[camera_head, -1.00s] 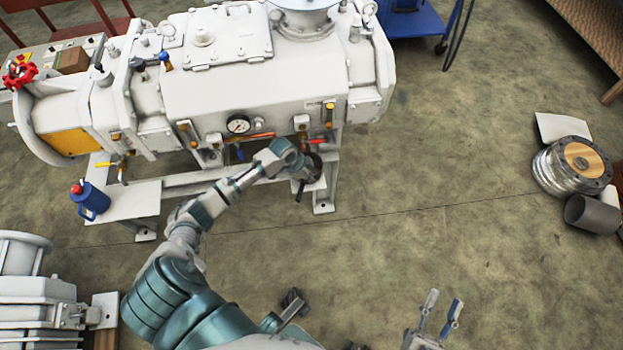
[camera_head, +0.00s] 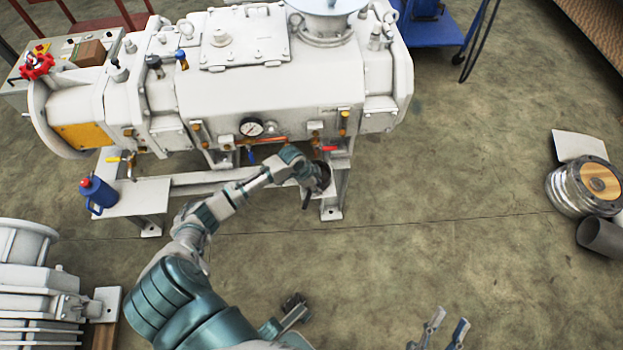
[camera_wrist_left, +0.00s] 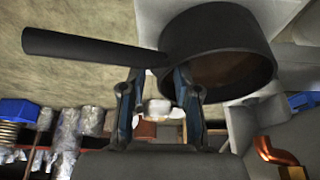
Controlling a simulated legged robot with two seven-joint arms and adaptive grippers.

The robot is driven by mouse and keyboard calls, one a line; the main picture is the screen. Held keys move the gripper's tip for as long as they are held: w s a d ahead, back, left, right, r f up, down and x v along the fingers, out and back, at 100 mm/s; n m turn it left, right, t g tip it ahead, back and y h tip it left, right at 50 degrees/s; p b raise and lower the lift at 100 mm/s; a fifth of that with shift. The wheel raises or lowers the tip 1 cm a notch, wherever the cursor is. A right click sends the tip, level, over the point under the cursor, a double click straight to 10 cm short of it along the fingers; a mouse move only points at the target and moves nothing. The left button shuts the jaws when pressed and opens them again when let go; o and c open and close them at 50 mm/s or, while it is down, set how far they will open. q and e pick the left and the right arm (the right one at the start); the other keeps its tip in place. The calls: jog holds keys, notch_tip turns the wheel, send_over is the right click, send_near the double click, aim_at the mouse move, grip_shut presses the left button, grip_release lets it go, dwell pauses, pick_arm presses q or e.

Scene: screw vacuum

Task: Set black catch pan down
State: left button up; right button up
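The black catch pan (camera_head: 323,177) is at the front right of the white pump's frame, close to a pale ledge; I cannot tell whether it rests there. Its handle (camera_head: 307,199) points down in the head view. My left gripper (camera_head: 303,171) is beside the pan. In the left wrist view the pan (camera_wrist_left: 218,52) and handle (camera_wrist_left: 85,47) lie across the fingertips of the left gripper (camera_wrist_left: 157,85). Its fingers stand apart, with a gap between them; contact at their tips is hidden. My right gripper (camera_head: 439,328) is open and empty at the bottom edge.
The white pump (camera_head: 270,85) with its gauge (camera_head: 251,128) and valve levers stands over the pan. A blue flask (camera_head: 98,194) sits on the frame's left ledge. A metal flange (camera_head: 583,187) and dark cylinder (camera_head: 602,238) lie at right. The floor between is clear.

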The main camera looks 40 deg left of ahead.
pick_arm(q)
jog(key=p+v, duration=0.2)
jog(key=v, duration=0.3)
jog(key=shift+r, duration=0.4)
jog(key=d+p+v, duration=0.1)
jog(key=p+v, duration=0.1)
jog(key=v, duration=0.3)
jog(key=s+d+f+n+t+h, duration=0.1)
jog(key=s+d+f+t, duration=0.15)
jog(key=d, duration=0.65)
jog(key=s+d+f+t+h, duration=0.15)
jog(key=s+d, duration=0.25)
jog(key=d, duration=0.4)
jog(key=s+d+r+n+t, duration=0.2)
jog(key=s+d+r+t, duration=0.1)
jog(key=r, duration=0.4)
jog(key=s+d+r+n+t+y, duration=0.1)
jog(key=s+r+t, duration=0.3)
jog(key=r, duration=0.4)
jog(key=shift+s+d+r+n+t, duration=0.2)
jog(key=shift+d+r+n+t, duration=0.1)
jog(key=shift+d+n, duration=0.6)
pick_arm(e)
notch_tip(320, 180, down, 9)
jog(key=g+h, duration=0.2)
jog(key=g, duration=0.6)
jog(key=shift+w+d, duration=0.2)
jog(key=shift+d, duration=0.15)
